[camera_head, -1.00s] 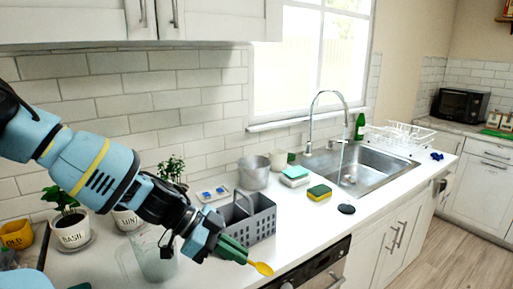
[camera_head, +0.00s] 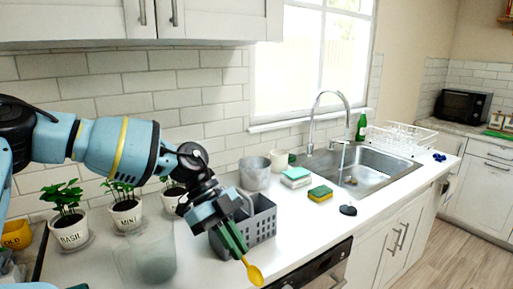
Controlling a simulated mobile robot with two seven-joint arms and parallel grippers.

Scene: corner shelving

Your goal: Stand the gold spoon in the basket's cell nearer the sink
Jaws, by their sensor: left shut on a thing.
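The gold spoon (camera_head: 254,273) hangs bowl-down from my left gripper (camera_head: 235,244), which is shut on it. The spoon's handle is mostly hidden between the green fingers. The grey basket (camera_head: 262,222) stands on the counter right behind the gripper, with a raised handle in its middle. The gripper and wrist cover the basket's left part and some of its front. The spoon is outside the basket, in front of it near the counter's front edge. The sink (camera_head: 372,168) lies to the right of the basket. My right gripper is not in view.
Behind the basket stand a metal pot (camera_head: 254,173) and a cup (camera_head: 279,160). Sponges (camera_head: 320,193) and a dark round stopper (camera_head: 348,210) lie between basket and sink. A clear container (camera_head: 150,254) and potted herbs (camera_head: 70,229) stand at left.

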